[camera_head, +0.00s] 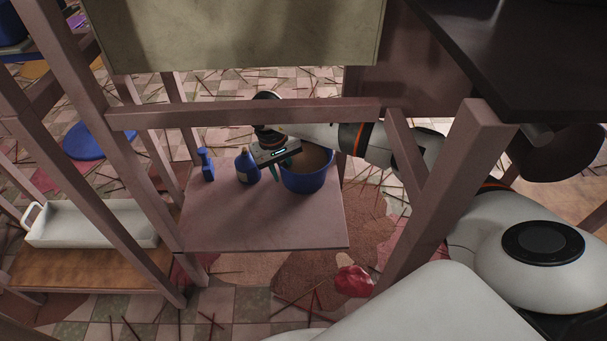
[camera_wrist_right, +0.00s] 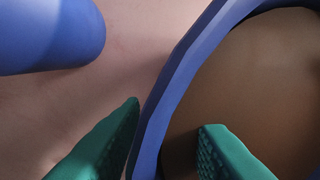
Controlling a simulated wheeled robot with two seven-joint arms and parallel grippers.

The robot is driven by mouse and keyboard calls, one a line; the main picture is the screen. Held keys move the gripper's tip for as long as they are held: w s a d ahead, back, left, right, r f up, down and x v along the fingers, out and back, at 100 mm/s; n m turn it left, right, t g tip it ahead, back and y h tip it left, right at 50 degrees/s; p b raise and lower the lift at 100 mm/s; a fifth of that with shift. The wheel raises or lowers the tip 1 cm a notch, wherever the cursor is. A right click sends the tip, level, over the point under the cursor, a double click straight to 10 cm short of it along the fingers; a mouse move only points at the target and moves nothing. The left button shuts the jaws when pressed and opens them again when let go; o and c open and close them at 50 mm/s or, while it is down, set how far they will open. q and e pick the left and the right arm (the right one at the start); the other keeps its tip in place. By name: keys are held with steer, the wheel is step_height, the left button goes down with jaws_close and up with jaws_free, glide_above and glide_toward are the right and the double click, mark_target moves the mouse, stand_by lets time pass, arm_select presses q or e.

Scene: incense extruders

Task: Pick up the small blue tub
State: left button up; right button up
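The small blue tub (camera_head: 306,183) stands upright near the right end of a low wooden shelf, with a brown inside. My right gripper (camera_head: 284,164) reaches over its left rim. In the right wrist view the tub's blue rim (camera_wrist_right: 188,62) runs between the two green fingers of the right gripper (camera_wrist_right: 172,115). One finger is outside the wall and the other is over the brown inside. The fingers are apart, with a gap visible at the inner finger. My left gripper is not in view.
A blue bottle (camera_head: 247,168) stands just left of the tub, close to the fingers. A smaller blue item (camera_head: 206,165) is farther left. The shelf (camera_head: 250,232) has bare room in front. A wooden beam (camera_head: 245,113) and a slanted post (camera_head: 445,185) border the arm.

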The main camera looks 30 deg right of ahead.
steer(key=shift+f, duration=0.1)
jaws_close()
stand_by(1.4)
